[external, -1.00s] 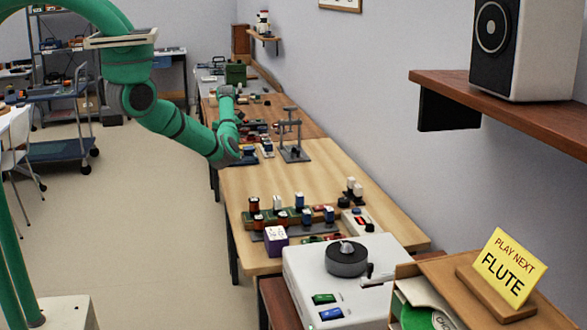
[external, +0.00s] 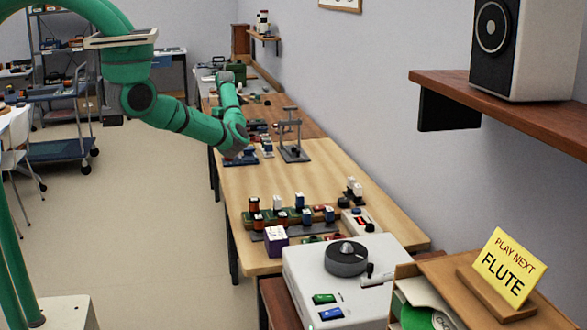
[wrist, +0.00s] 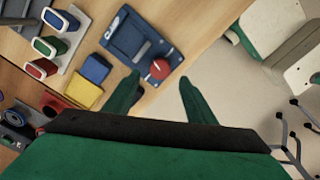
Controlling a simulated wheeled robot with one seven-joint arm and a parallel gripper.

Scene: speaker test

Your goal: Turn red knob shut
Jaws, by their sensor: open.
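In the wrist view, a round red knob (wrist: 160,69) sits at one corner of a dark blue device (wrist: 118,35) with a grey-blue inset, near the wooden table's edge. My gripper (wrist: 158,77) is open. Its two green fingers point toward the device, and the knob shows between the fingertips, closer to the left one. I see no contact with the knob, and I cannot tell the height gap. In the external view my arm reaches over the far part of the bench; the gripper's fingers and the knob cannot be made out there.
In the wrist view, blue (wrist: 95,68) and yellow (wrist: 83,91) blocks lie left of the device, beside capped red, green and blue pieces. A chair (wrist: 285,35) stands beyond the table edge at right. A grey stand (external: 292,140) is near my arm in the external view.

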